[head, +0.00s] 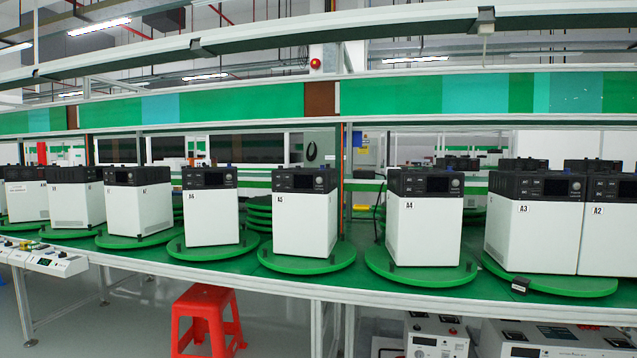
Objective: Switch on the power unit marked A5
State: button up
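The power unit marked A5 (305,225) stands upright near the middle of the head view, on a round green turntable (280,262). It has a white body and a black top section with a small display and a round knob on its front. Its label is on the upper left of the white front. Whether it is switched on cannot be told at this size. My gripper is not in view.
Similar units marked A6 (211,220) and A4 (425,230) stand on turntables to its left and right, with A3 (533,235) and A2 (610,235) further right. A red stool (207,310) stands in front of the green bench (330,280). Small instruments (45,262) lie at the left.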

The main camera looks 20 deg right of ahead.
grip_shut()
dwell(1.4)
